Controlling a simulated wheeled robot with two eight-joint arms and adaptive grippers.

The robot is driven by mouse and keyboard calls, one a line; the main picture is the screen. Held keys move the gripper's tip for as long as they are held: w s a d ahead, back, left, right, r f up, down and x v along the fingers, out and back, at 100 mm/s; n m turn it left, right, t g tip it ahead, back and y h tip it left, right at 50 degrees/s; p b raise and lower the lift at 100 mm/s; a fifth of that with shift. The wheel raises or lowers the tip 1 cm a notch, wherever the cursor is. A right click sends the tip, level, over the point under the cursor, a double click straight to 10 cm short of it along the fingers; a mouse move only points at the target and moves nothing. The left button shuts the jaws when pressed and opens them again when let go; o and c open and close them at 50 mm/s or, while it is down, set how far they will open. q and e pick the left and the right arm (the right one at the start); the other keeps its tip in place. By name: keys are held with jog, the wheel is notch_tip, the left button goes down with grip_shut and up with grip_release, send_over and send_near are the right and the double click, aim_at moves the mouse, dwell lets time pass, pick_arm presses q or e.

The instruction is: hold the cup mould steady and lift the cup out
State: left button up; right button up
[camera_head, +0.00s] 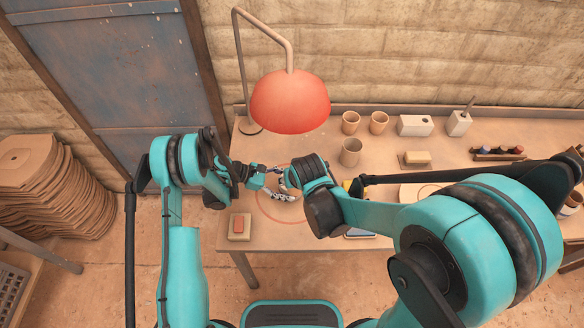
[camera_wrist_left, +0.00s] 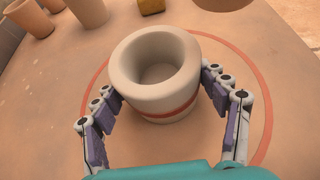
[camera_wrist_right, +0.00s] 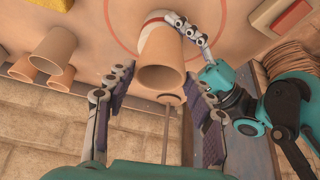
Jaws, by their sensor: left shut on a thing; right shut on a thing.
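The cup mould (camera_wrist_left: 165,103), a cream vessel with a thick rim and a red band, stands upright in the left wrist view with its hollow showing. My left gripper (camera_wrist_left: 158,88) is shut on it, one finger on each side. In the right wrist view a plain clay cup (camera_wrist_right: 160,55) is between the fingers of my right gripper (camera_wrist_right: 160,82), which is shut on it. The cup looks raised clear of the mould, whose red-banded rim (camera_wrist_right: 154,17) shows partly behind it. In the head view my arms hide both.
A red ring (camera_head: 259,205) is marked on the table around the mould. A red lamp (camera_head: 290,102) hangs close behind the grippers. Loose clay cups (camera_head: 351,152) stand behind to the right.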

jog(key=s+d, duration=0.2)
jog(key=s, duration=0.9)
jog(key=shift+s+d, duration=0.15)
jog(key=shift+s, duration=0.2)
pick_arm(q)
jog(key=o, duration=1)
jog(key=shift+c, duration=0.2)
jog(key=v, duration=1.2)
